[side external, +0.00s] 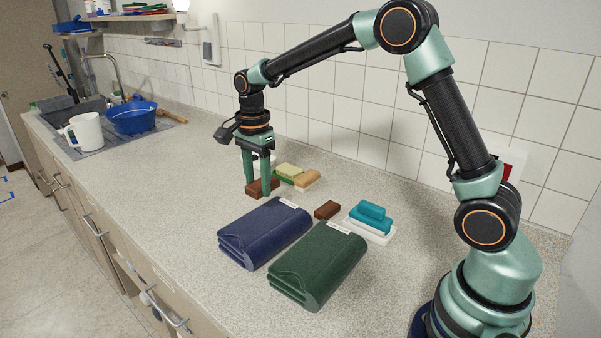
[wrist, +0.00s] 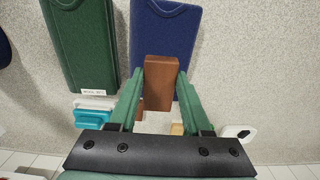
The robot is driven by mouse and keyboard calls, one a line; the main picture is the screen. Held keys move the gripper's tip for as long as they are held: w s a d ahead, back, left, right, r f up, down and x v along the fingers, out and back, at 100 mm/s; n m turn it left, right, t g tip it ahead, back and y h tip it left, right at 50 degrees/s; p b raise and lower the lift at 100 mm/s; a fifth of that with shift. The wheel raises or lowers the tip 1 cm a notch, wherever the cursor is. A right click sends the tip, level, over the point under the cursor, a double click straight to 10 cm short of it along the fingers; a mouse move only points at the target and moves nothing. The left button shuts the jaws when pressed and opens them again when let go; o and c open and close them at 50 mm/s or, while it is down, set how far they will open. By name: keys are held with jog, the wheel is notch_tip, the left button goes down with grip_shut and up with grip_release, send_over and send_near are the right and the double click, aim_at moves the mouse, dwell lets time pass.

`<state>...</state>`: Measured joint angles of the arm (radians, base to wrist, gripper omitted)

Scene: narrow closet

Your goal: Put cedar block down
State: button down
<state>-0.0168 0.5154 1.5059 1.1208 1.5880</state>
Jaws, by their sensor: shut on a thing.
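My gripper (side external: 258,187) is shut on a reddish-brown wooden block, the cedar block (side external: 262,188), low over the speckled counter. I cannot tell whether the block touches the counter. In the wrist view, the cedar block (wrist: 160,82) sits between the two green fingers (wrist: 155,100), with its far end overlapping the edge of the navy folded cloth (wrist: 160,35) in the picture. In the side view, the navy cloth (side external: 264,232) lies just in front of the gripper. A second, darker brown block (side external: 327,210) lies apart, to the right of the navy cloth.
A dark green folded cloth (side external: 318,265) lies beside the navy one. A teal-handled brush (side external: 371,218) is at right. Yellow-green and tan blocks (side external: 306,180) lie close behind the gripper. The counter left of the gripper is clear up to the sink, white jug (side external: 86,131) and blue basin (side external: 133,118).

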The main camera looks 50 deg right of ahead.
aim_at(261, 224)
notch_tip(261, 224, down, 9)
jog(key=shift+r, duration=0.1)
dwell(0.3)
jog(key=shift+c, duration=1.7)
grip_release()
